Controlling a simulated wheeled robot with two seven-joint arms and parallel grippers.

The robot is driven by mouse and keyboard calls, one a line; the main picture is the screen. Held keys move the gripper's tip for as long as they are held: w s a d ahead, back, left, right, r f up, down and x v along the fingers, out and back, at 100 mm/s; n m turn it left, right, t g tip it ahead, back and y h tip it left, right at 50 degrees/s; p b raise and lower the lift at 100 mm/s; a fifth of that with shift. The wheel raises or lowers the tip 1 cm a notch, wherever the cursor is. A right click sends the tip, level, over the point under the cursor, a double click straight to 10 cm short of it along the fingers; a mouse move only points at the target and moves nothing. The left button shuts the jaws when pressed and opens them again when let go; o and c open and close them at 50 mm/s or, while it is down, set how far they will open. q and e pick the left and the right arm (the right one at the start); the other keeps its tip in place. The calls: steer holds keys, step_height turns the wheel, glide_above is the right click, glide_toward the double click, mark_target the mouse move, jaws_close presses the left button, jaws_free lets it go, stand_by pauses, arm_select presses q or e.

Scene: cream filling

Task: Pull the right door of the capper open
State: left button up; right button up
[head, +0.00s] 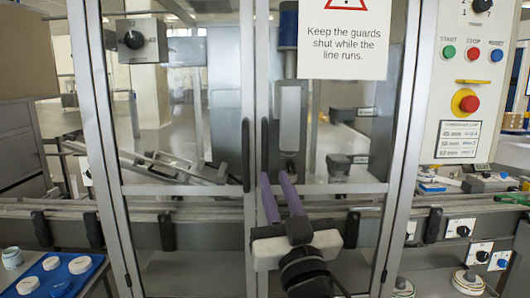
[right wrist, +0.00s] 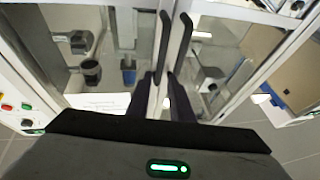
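The capper's right door (head: 335,187) is a glass panel in a grey metal frame, and it looks shut against the left door (head: 185,190). Its black upright handle (head: 265,140) is at the inner edge, beside the left door's handle (head: 246,155). My right gripper (head: 275,177) has purple fingers spread apart at the handle's lower end. In the right wrist view the right door's handle (right wrist: 161,45) runs down between the dark fingers (right wrist: 160,78). The left door's handle (right wrist: 185,40) is beyond the right-hand finger. Contact cannot be told. My left gripper is out of view.
A guard warning sign (head: 343,45) hangs over the right door's top. A control panel (head: 466,75) with buttons and a red emergency stop stands to the right. A blue tray (head: 35,280) with white lids is at lower left. A conveyor rail runs across behind the doors.

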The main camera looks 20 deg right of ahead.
mark_target(266, 156)
steer(key=p+x, duration=0.2)
steer(key=x, duration=0.6)
steer(key=shift+w, duration=0.35)
steer(key=shift+w+d+r, duration=0.1)
steer(key=shift+w+r, duration=0.15)
steer(key=shift+w, duration=0.35)
jaws_close()
